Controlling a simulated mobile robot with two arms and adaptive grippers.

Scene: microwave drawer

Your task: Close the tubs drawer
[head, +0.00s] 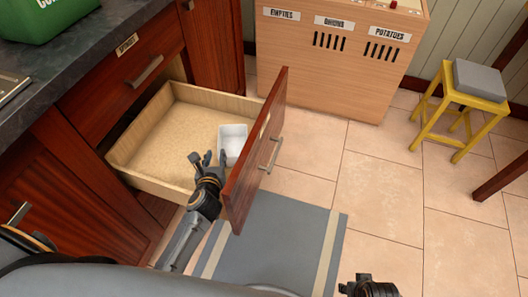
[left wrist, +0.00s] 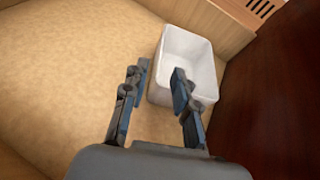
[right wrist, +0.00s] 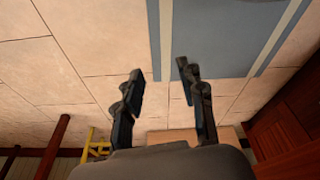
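The tubs drawer (head: 172,183) is pulled out, with a pale wood box and a dark red-brown front (head: 246,170) that carries a metal handle (head: 271,155). A white tub (head: 232,142) sits inside near the front panel; it also shows in the left wrist view (left wrist: 188,52). My left gripper (head: 204,160) is over the drawer interior, open, its fingers near the tub's close side with nothing held. In the left wrist view its fingers (left wrist: 160,85) are apart, one overlapping the tub's edge; contact cannot be told. My right gripper (right wrist: 158,85) is open and empty above the floor.
A closed drawer (head: 130,85) lies above, under the dark counter (head: 55,65) with a green box (head: 45,15). A wooden bin cabinet (head: 330,60) stands behind. A yellow stool (head: 465,105) is at right. A grey mat (head: 280,240) lies on open tiled floor.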

